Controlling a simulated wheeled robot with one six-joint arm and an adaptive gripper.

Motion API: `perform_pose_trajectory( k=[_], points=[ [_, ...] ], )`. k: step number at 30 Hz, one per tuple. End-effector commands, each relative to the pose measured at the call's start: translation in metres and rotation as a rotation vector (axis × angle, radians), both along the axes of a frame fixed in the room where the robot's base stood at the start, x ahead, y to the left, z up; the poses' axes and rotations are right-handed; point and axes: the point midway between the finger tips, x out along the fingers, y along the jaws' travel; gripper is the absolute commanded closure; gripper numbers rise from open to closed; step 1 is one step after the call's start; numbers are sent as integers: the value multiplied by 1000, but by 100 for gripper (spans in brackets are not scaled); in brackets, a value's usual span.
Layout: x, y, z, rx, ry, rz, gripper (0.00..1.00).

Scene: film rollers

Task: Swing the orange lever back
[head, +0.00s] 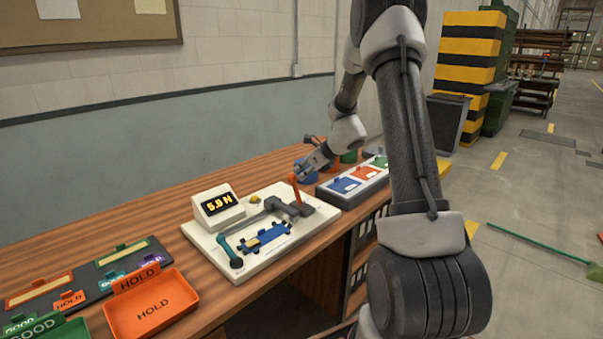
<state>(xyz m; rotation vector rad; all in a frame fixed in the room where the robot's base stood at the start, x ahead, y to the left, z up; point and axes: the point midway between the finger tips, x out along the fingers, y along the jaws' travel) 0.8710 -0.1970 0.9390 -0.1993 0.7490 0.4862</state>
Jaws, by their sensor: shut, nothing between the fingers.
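The orange lever (294,187) stands nearly upright at the right side of a white test fixture (203,239) on the wooden bench. Its base joins a grey block with a grey arm (273,205) reaching left across the fixture. My gripper (303,175) is shut and empty at the lever's upper end, coming from the upper right. Whether it touches the lever cannot be told at this size. A blue part (270,236) lies on the fixture in front of the grey arm. A teal bent arm (228,250) stands at the fixture's left.
A display reading 5.9 N (218,205) stands at the fixture's back left. An orange HOLD tray (152,306) and a green GOOD tray (40,327) are at the front left. A box with coloured panels (345,186) lies right of the fixture. Bench wood behind the display is clear.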

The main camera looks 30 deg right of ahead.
Motion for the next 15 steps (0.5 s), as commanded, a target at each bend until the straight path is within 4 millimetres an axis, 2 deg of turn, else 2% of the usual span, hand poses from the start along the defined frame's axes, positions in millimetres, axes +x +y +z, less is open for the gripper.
perform_pose_trajectory(
  k=[7, 15],
  points=[
    [-18, -11, 22, 0, -2, 4, 100],
    [-26, -21, 83, -2, -5, 7, 100]
  ],
)
